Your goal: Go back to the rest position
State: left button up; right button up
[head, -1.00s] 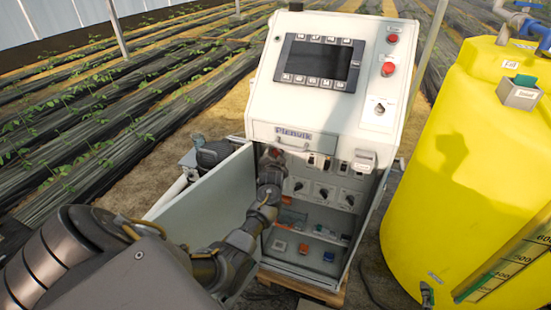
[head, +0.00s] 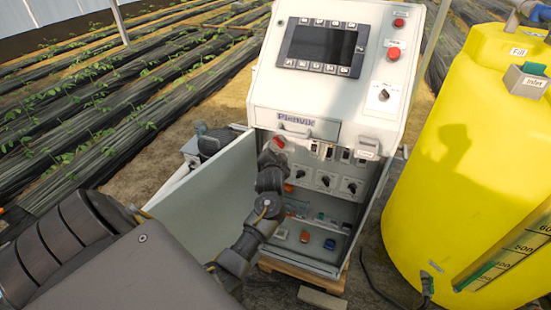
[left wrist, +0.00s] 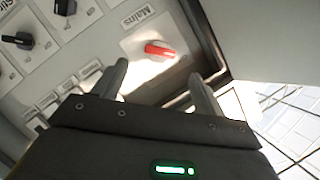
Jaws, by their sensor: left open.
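My left gripper (head: 273,152) is at the upper left of the open cabinet (head: 350,128), near the red Mains switch (head: 279,142). In the left wrist view the left gripper (left wrist: 160,76) has its two fingers apart with nothing between them. The red switch handle (left wrist: 160,50) lies just beyond the fingertips, on a pale plate marked Mains. The handle lies nearly level in that view, tilted slightly. My wrist hides part of the left side of the cabinet interior in the head view. My right gripper is not in view.
The cabinet door (head: 195,200) stands open to the left, close to my left forearm. Black rotary knobs (head: 325,181) are beside the gripper. A screen (head: 322,47) is above. A yellow tank (head: 450,170) stands at right.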

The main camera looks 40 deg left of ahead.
pick_arm(q)
jog(key=shift+v, duration=0.8)
